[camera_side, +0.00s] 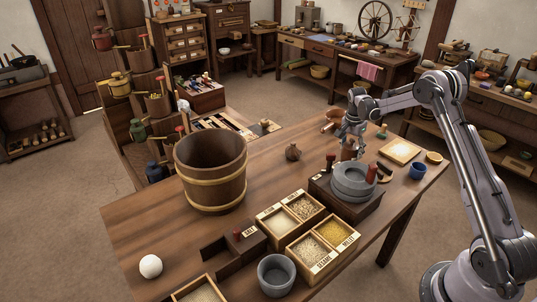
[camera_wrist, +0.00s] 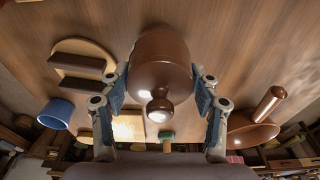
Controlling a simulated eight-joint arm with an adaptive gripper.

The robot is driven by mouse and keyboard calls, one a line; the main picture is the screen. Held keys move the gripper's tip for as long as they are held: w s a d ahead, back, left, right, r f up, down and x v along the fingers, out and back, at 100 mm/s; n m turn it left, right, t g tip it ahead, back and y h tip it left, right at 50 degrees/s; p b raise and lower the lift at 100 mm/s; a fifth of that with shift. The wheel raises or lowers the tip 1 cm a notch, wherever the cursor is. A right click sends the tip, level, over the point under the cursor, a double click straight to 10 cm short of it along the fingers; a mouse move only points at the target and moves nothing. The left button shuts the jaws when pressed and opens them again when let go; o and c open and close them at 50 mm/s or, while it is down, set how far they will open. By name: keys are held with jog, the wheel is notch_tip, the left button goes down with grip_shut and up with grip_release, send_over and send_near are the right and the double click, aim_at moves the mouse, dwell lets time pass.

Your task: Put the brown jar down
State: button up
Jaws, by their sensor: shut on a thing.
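The brown jar (camera_wrist: 160,58) is glossy, with a round knob facing the wrist camera. It sits between the two fingers of my gripper (camera_wrist: 160,88), which is shut on it from both sides. In the side view my gripper (camera_side: 352,130) is over the far right part of the table, just behind the grey quern (camera_side: 352,181). A brown part of the jar (camera_side: 347,153) shows beneath the fingers; its lower end is hidden by the quern. I cannot tell whether its base touches the table.
Right of the jar are a pale board (camera_side: 400,151), a blue cup (camera_side: 418,171) and a small yellow bowl (camera_side: 434,157). A reddish bowl (camera_side: 333,118) lies behind.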

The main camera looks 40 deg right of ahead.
jog(key=shift+f, duration=0.15)
jog(key=o, duration=1.5)
